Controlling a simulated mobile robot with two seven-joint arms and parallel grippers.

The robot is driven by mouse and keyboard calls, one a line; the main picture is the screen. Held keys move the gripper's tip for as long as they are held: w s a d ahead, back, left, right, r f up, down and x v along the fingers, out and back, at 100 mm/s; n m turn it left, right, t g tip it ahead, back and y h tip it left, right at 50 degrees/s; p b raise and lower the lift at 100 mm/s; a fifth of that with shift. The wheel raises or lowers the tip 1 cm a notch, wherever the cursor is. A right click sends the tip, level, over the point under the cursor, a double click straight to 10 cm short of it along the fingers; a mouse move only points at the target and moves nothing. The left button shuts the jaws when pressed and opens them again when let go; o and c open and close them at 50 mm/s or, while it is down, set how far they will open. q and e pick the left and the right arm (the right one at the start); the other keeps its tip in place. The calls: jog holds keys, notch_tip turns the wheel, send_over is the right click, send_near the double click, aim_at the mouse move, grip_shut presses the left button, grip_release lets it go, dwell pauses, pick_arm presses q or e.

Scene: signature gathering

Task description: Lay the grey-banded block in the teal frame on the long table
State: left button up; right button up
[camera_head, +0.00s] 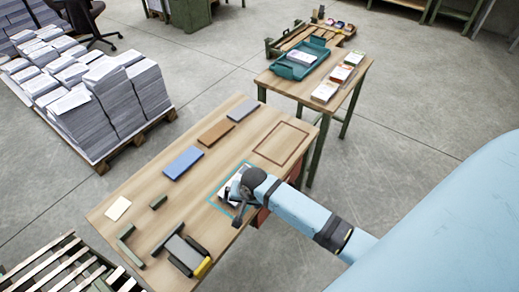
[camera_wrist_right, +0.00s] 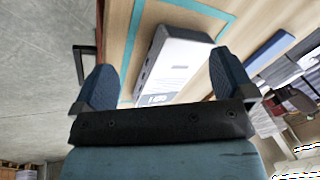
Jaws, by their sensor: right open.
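The grey-banded block (camera_wrist_right: 172,62) is white with a grey band near one end and printing on its face. It lies on the long table (camera_head: 150,190) within the corner of the teal frame (camera_head: 215,198), which also shows in the right wrist view (camera_wrist_right: 130,45). In the head view the block (camera_head: 226,194) is partly covered by my right gripper (camera_head: 238,200). My right gripper is open, with one finger on each side of the block in the wrist view (camera_wrist_right: 165,82) and gaps visible. The block's near end is hidden by the gripper. My left gripper is not in view.
A blue block (camera_head: 183,163), a brown block (camera_head: 215,133) and a grey block (camera_head: 243,109) lie in a row behind. An empty dark red frame (camera_head: 281,143) is at the right. A second table holds a teal tray (camera_head: 290,72).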

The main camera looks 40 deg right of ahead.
jog(key=s+a+r+n+t, duration=0.1)
jog(key=s+n+t, duration=0.1)
jog(key=s, duration=0.4)
jog(key=s+a+r+n+t+y, duration=0.1)
jog(key=s+a+n+t, duration=0.1)
jog(key=s+n, duration=0.3)
jog(key=s+a+r+n+t+y, duration=0.1)
jog(key=s+n+t, duration=0.2)
jog(key=s, duration=0.3)
jog(key=shift+s+a+r+n, duration=0.25)
jog(key=shift+s+n, duration=0.05)
jog(key=shift+n, duration=0.2)
jog(key=shift+r, duration=0.1)
